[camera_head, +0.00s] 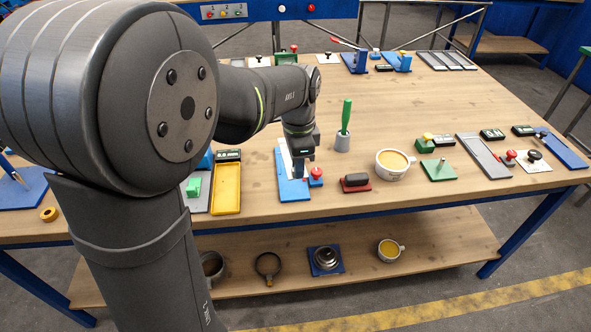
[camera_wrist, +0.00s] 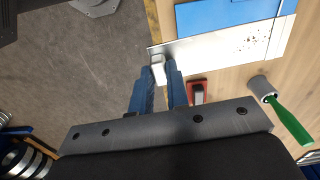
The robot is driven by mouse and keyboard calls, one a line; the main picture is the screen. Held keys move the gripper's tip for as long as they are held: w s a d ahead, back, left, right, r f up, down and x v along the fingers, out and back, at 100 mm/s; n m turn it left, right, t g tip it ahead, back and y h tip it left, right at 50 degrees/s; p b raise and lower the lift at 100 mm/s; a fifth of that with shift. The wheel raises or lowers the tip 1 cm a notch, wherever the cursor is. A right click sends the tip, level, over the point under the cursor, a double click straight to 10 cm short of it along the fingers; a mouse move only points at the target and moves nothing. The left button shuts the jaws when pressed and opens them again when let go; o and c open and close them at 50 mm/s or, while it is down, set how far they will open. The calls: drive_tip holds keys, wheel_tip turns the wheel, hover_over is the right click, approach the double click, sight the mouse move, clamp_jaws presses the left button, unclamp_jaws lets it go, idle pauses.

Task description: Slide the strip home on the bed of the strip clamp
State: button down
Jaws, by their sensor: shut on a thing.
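The strip clamp has a flat blue bed (camera_head: 293,191) near the front edge of the table, with a red knob (camera_head: 316,173) at its right side. The blue bed also shows in the wrist view (camera_wrist: 222,16). The pale metal strip (camera_wrist: 225,42) lies along it in the wrist view, overlapping its edge; whether it touches the bed is unclear. My gripper (camera_head: 301,174) is over the clamp. In the wrist view my gripper (camera_wrist: 161,66) has its blue fingers closed on a small white block (camera_wrist: 158,68) at the strip's near end. The head view mostly hides the strip.
A grey cup with a green-handled tool (camera_head: 344,138), a red-based black block (camera_head: 355,183) and a yellow-filled mug (camera_head: 393,163) stand to the right. A yellow tray (camera_head: 226,190) lies to the left. Bare wood lies behind the cup.

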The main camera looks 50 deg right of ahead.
drive_tip(key=shift+r, duration=2.05)
drive_tip(key=shift+m, duration=0.5)
drive_tip(key=shift+w+d+f, duration=0.4)
drive_tip(key=shift+f, duration=2.25)
drive_tip(key=shift+w+d+f, duration=0.4)
drive_tip(key=shift+f, duration=2.3)
drive_tip(key=shift+w+d+f, duration=0.4)
drive_tip(key=shift+f, duration=2.25)
drive_tip(key=shift+w+d+f, duration=0.15)
drive_tip(key=shift+w+d, duration=0.75)
drive_tip(key=shift+w, duration=0.05)
drive_tip(key=shift+w+d+f, duration=0.1)
drive_tip(key=shift+w+d, duration=0.8)
drive_tip(key=shift+w+d, duration=0.15)
drive_tip(key=shift+d, duration=0.05)
drive_tip(key=c, duration=0.7)
unclamp_jaws()
drive_tip(key=shift+f, duration=0.1)
drive_tip(key=shift+c, duration=0.2)
